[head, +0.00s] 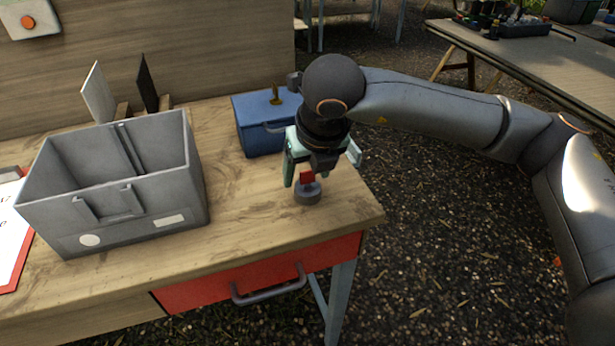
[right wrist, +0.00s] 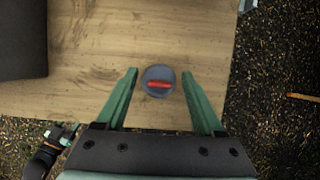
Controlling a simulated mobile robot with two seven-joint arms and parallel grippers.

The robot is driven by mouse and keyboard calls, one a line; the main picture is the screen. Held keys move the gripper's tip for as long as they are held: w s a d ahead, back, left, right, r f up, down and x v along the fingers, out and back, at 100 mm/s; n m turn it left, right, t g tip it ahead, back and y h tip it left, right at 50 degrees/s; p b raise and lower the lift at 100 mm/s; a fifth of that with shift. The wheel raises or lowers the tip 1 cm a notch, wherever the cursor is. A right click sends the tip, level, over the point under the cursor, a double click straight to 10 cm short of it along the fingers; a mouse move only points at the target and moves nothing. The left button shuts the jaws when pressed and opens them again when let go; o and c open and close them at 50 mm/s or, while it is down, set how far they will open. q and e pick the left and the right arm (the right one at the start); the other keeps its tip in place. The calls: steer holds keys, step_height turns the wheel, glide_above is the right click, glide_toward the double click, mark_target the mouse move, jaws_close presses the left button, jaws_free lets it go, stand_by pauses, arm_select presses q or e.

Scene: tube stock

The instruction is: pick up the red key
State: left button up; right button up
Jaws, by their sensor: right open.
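The red key (head: 307,177) stands upright in a small round grey holder (head: 307,194) near the right end of the wooden table. My right gripper (head: 322,172) is open just above and around it, pointing down. In the right wrist view the key (right wrist: 159,84) shows as a thin red bar on the grey disc, between the two green fingers of the gripper (right wrist: 160,100) and a little past their tips. The fingers appear apart from the key. My left gripper is not in the head view.
A grey two-part bin (head: 180,205) stands left on the table (head: 245,215). A blue box (head: 258,137) with a small brass-coloured piece on top stands close behind my right gripper. A red drawer (head: 215,290) is under the front edge. Bare tabletop lies between bin and holder.

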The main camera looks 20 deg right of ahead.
jaws_close()
stand_by(0.5)
steer(key=shift+r, duration=0.1)
